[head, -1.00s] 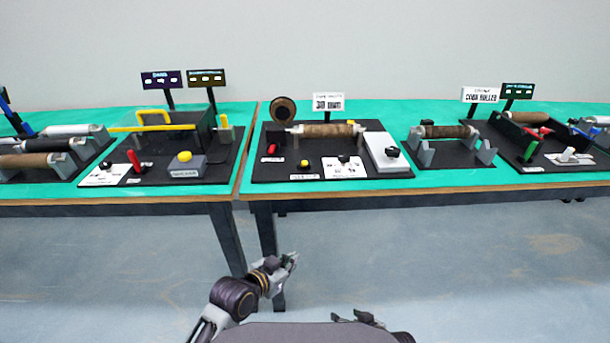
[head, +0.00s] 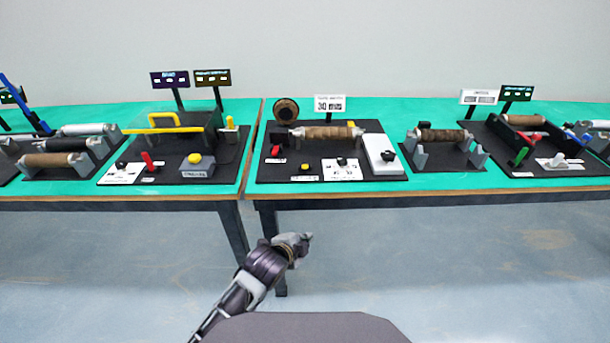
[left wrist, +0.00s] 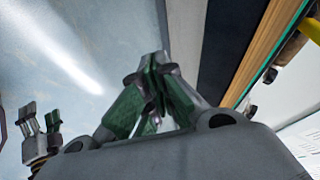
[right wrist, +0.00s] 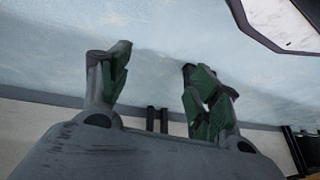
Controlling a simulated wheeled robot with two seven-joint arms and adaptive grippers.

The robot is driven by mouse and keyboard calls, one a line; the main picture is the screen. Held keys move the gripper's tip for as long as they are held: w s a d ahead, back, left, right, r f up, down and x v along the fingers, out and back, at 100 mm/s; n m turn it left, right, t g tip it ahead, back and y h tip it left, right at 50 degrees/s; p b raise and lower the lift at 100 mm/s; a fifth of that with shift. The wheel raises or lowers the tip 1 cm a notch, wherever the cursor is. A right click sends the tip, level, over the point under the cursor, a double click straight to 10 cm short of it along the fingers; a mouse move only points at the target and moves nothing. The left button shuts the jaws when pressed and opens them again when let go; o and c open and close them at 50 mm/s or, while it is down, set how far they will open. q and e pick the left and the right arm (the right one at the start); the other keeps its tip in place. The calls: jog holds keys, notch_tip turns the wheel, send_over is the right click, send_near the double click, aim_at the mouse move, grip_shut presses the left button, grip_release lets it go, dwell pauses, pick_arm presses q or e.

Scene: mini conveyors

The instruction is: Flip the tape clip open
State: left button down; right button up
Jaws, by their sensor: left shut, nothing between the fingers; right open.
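No part in these views is clear enough to name as the tape clip. The tabletop stations hold rollers, levers and small knobs, all too small to tell apart as a clip. My left gripper (head: 304,241) is low in front of the tables, below the table edge and apart from every station. In the left wrist view its fingertips (left wrist: 155,60) meet, shut and empty. My right gripper (right wrist: 158,62) is out of the head view. In the right wrist view its fingers stand apart with nothing between them, over bare floor.
Two green-topped tables stand side by side with a narrow gap. The left bears a station with a yellow handle (head: 153,121). The right bears a brown-roller station with a white box (head: 384,154), a roller stand (head: 446,134) and a dark tray with levers (head: 520,157). Floor in front is clear.

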pick_arm(q)
notch_tip(320, 180, up, 7)
jog(key=w+d+m+t+y+p, duration=0.1)
jog(key=w+m+y+p, duration=0.1)
jog(key=m+p, duration=0.55)
jog(key=m+t+y+p, duration=0.25)
jog(key=m+p, duration=0.25)
jog(key=m, duration=0.5)
send_near(305, 190)
jog(key=shift+y, duration=0.25)
notch_tip(305, 190, up, 4)
jog(key=shift+w+d+r, duration=0.1)
jog(key=shift+w+d, duration=0.05)
jog(key=shift+d, duration=0.05)
pick_arm(e)
jog(key=s+d+f+g, duration=0.1)
jog(key=s+d, duration=0.2)
jog(key=s, duration=0.5)
jog(key=s+d+f+g+h, duration=0.1)
jog(key=s+d, duration=0.3)
jog(key=s, duration=0.4)
jog(key=s+d+f+n+g+h, duration=0.1)
jog(key=s+d+f, duration=0.2)
jog(key=s, duration=0.5)
jog(key=shift+s+d+f+g, duration=0.15)
jog(key=shift+s+d+g, duration=0.2)
jog(key=shift+d, duration=0.3)
pick_arm(q)
jog(key=shift+w, duration=0.1)
